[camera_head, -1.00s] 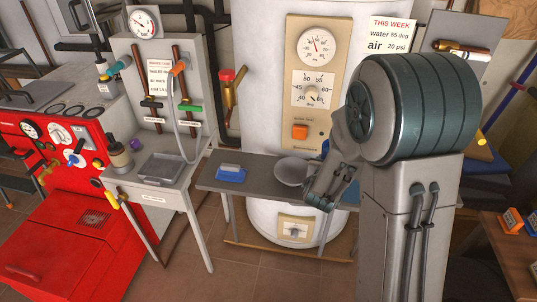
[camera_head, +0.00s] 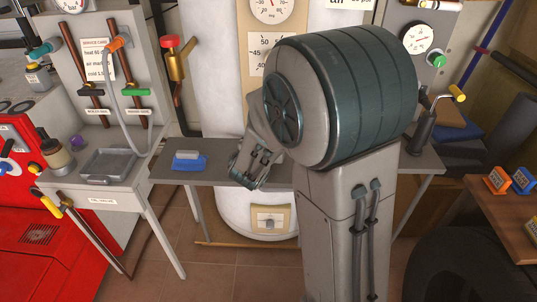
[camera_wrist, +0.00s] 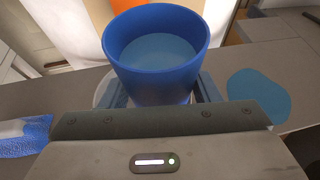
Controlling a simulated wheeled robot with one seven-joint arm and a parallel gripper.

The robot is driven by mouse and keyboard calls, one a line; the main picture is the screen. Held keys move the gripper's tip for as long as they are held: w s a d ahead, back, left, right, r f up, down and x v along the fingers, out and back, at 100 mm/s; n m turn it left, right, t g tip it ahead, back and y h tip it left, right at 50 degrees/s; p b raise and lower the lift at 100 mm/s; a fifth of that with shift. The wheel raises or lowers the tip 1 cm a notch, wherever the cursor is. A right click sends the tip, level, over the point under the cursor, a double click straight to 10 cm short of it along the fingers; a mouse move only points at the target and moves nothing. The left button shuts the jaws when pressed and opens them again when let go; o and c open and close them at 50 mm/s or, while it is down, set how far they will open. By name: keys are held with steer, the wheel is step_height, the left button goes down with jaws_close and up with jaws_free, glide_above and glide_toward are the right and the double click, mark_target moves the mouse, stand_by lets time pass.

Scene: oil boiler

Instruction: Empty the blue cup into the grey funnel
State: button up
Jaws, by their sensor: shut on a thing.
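The blue cup (camera_wrist: 156,75) stands close to upright in the wrist view, with light blue liquid (camera_wrist: 158,48) inside it. My gripper (camera_wrist: 160,92) is shut on the cup, with a finger on each side, above the grey bench. A pale curved rim (camera_wrist: 101,88) shows behind and below the cup. It may be the grey funnel, but the cup hides most of it. In the head view my arm covers the cup and the funnel, and only my wrist part shows over the bench.
A flat light blue patch (camera_wrist: 259,96) lies on the bench right of the cup. A grey tray (camera_head: 108,165) is on the side table. The white boiler (camera_head: 220,100) stands behind the bench.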

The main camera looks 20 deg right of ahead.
steer(key=shift+s+d+r+g+p, duration=0.2)
steer(key=shift+d+r+g+p, duration=0.1)
steer(key=shift+p, duration=1.45)
steer(key=shift+s+n+p, duration=0.1)
steer(key=shift+n+p, duration=0.3)
steer(key=shift+p, duration=0.4)
steer(key=shift+r+g+p, duration=0.1)
steer(key=shift+g+p, duration=0.2)
steer(key=shift+p, duration=0.15)
steer(key=shift+f, duration=0.25)
steer(key=shift+d+h, duration=0.1)
steer(key=shift+h, duration=0.2)
steer(key=shift+s+r+n+p, duration=0.15)
steer(key=shift+r+n+p, duration=0.15)
steer(key=shift+p, duration=0.35)
steer(key=shift+s+d+r+n+g+p, duration=0.15)
steer(key=shift+n+g+p, duration=0.35)
steer(key=shift+p, duration=0.9)
steer(key=shift+s+d+h+p, duration=0.1)
steer(key=shift+s+h+p, duration=0.05)
steer(key=shift+h+p, duration=0.2)
steer(key=shift+s+d+r+g+p, duration=0.1)
steer(key=shift+g+p, duration=0.3)
steer(key=shift+p, duration=0.7)
